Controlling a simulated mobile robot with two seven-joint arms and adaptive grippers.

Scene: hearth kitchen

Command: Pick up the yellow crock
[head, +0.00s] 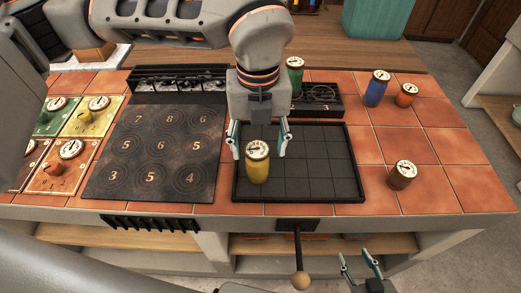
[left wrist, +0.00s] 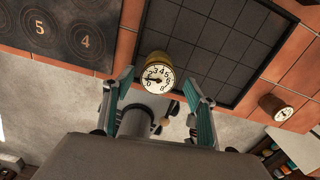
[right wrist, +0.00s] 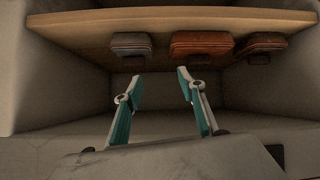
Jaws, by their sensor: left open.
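The yellow crock (head: 257,168) stands upright on the black gridded tray (head: 345,192), near its front left. Its white numbered dial lid (left wrist: 158,77) faces up in the left wrist view. My left gripper (head: 259,145) is open above the crock, with a finger to each side of it in the head view. In the left wrist view the crock's lid lies just past the open fingertips (left wrist: 161,82). I cannot tell whether the fingers reach down to its sides. My right gripper (head: 361,265) is open and empty, low in front of the counter; its fingers (right wrist: 160,85) face a shelf.
A green crock (head: 294,76) stands behind my left arm. Blue (head: 376,89), orange (head: 405,95) and brown (head: 402,175) crocks stand on the tiles at right. A dark numbered hob (head: 152,150) lies left of the tray. A wooden-knobbed lever (head: 299,262) hangs at the front.

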